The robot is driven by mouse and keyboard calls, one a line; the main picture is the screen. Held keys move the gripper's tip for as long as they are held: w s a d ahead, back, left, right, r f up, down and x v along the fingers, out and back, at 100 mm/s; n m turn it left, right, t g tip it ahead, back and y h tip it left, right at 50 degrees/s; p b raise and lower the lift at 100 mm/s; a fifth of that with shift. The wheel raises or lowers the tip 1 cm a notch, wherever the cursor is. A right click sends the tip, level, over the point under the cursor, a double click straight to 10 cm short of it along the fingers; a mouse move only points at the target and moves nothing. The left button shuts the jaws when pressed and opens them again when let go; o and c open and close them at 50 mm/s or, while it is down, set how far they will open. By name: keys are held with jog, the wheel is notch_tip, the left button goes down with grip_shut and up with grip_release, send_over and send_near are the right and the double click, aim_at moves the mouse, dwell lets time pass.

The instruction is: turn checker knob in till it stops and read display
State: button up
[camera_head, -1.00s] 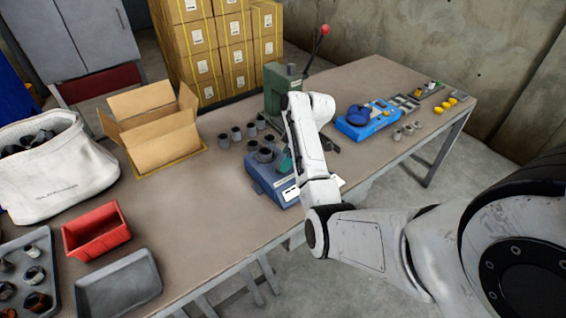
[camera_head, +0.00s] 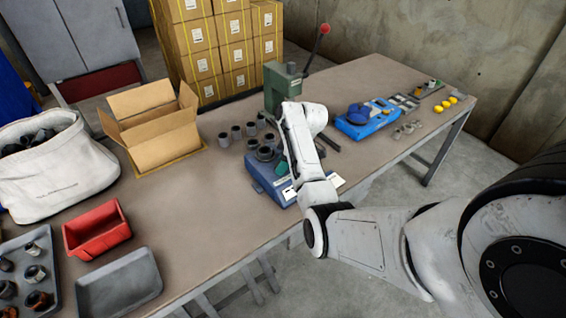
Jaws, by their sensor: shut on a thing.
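The checker is a blue-grey box (camera_head: 262,178) near the table's front edge, with a dark round fixture (camera_head: 265,153) on its top. A small teal-green piece (camera_head: 281,168), which looks like the checker knob, shows at the left edge of my arm. My gripper (camera_head: 284,160) is down at the checker, largely hidden by my own white wrist, and is shut on that knob. The fingers and how far the knob is in cannot be made out. A white patch (camera_head: 290,193) on the checker's front is too small to read, and I cannot tell whether it is the display.
A green press (camera_head: 280,85) with a red-knobbed lever stands behind the checker. Several grey cups (camera_head: 237,132) stand left of it. A blue device (camera_head: 366,122) lies to the right. An open carton (camera_head: 150,125), red bin (camera_head: 97,228) and grey tray (camera_head: 118,282) are left.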

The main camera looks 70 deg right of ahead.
jog(key=c, duration=0.4)
jog(key=shift+o, duration=0.2)
